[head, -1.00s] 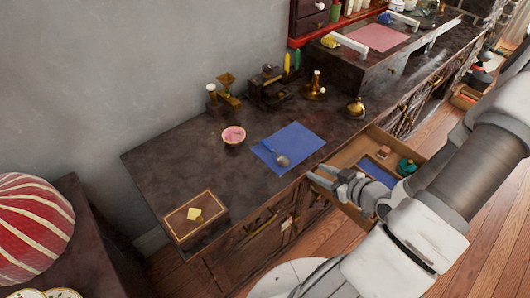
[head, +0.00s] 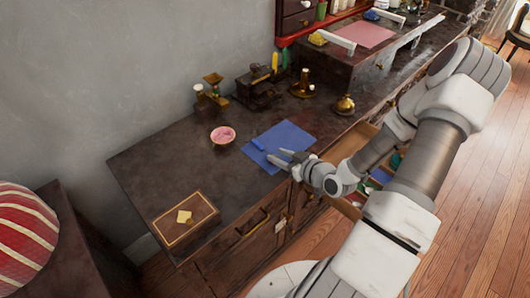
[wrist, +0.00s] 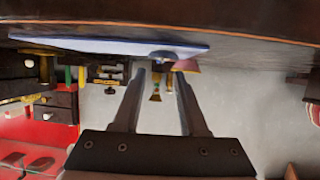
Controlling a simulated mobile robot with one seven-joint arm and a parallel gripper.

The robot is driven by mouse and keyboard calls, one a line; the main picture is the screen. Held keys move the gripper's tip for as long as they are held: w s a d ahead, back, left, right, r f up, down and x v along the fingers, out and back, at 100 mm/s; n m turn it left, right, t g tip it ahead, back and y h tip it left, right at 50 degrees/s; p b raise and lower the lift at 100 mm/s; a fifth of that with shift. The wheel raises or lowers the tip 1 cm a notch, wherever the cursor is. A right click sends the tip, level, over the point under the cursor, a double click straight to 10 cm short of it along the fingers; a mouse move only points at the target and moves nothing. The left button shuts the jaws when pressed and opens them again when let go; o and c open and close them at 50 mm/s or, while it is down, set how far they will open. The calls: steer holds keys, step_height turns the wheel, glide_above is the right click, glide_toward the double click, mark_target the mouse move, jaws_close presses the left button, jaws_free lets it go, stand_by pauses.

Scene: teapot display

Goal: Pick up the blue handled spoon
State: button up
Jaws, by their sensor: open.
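The blue handled spoon (head: 258,144) lies on the blue cloth (head: 290,133) on the dark counter. Its blue handle shows in the head view; its bowl end is mostly hidden by my gripper. My gripper (head: 277,155) is open and empty, with its two fingers over the near part of the cloth, close to the spoon. In the wrist view, which looks upside down, the open fingers (wrist: 160,82) point toward a rounded grey-blue shape (wrist: 163,54), likely the spoon's bowl end, at the edge of the cloth (wrist: 110,46). I cannot tell whether the fingers touch it.
A pink-filled bowl (head: 222,135) stands left of the cloth. A brown box (head: 186,219) sits at the counter's front left. Brass and dark ornaments (head: 258,88) stand along the back. An open drawer (head: 352,143) is below my forearm. The counter between bowl and box is clear.

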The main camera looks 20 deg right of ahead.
mark_target(266, 150)
steer(key=b+x, duration=0.1)
steer(key=x, duration=0.3)
steer(key=shift+w+a+f, duration=0.15)
steer(key=shift+w+a, duration=0.05)
steer(key=shift+w, duration=0.15)
jaws_close()
